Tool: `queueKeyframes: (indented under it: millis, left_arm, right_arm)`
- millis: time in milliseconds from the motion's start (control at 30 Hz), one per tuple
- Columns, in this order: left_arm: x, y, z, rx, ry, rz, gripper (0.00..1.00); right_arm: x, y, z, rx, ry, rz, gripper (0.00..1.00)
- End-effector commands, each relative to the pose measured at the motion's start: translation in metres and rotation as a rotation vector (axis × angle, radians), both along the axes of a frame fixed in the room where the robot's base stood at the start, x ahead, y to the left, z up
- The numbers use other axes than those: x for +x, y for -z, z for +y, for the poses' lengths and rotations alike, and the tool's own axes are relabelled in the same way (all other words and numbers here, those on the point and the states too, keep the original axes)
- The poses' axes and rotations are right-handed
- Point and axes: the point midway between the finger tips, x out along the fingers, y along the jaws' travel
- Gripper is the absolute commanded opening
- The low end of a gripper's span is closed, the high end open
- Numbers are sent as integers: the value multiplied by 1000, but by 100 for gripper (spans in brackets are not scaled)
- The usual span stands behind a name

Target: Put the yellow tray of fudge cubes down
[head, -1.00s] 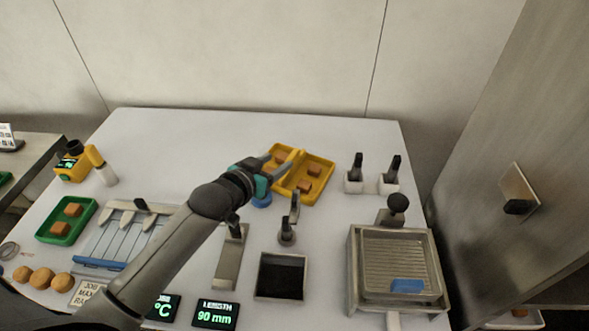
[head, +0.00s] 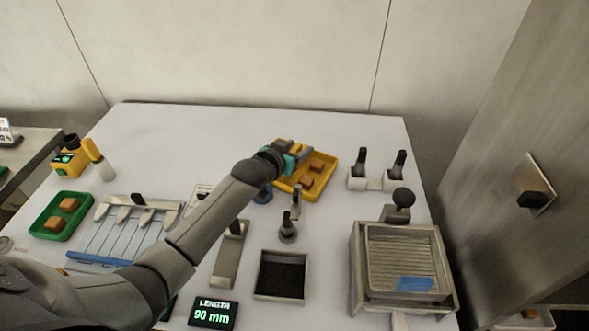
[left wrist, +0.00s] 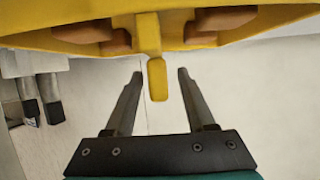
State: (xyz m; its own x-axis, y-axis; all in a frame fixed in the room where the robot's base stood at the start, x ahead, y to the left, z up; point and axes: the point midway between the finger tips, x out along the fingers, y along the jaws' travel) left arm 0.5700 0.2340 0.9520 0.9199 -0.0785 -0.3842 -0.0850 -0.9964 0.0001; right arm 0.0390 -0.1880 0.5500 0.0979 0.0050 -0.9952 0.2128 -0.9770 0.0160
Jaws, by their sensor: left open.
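The yellow tray (head: 334,167) with brown fudge cubes (head: 317,165) sits at the back of the white table, right of the middle. My left gripper (head: 304,152) is over its far left part and hides some of it. In the left wrist view the gripper (left wrist: 160,75) is open, with one finger on each side of a yellow tab (left wrist: 158,80) of the tray. Gaps show between the tab and both fingers. My right gripper is in neither view.
White blocks with black handles (head: 365,171) stand right of the tray. A green tray (head: 62,216) lies at left. The table's back strip (head: 200,125) is clear.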

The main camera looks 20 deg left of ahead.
Motion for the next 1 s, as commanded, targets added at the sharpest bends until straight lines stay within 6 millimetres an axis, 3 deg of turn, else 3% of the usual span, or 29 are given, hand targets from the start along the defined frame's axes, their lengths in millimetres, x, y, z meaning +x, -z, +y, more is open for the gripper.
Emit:
queueKeyframes:
  millis: [133, 467, 933, 1000]
  left_arm:
    - [12, 4, -1, 0, 0, -3, 55]
    - [15, 5, -1, 0, 0, -2, 54]
    - [14, 5, -1, 0, 0, -1, 1]
    - [14, 5, -1, 0, 0, -1, 0]
  right_arm:
    - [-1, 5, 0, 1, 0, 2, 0]
    - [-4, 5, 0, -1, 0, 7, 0]
    - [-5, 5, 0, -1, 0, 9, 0]
    - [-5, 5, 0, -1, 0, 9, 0]
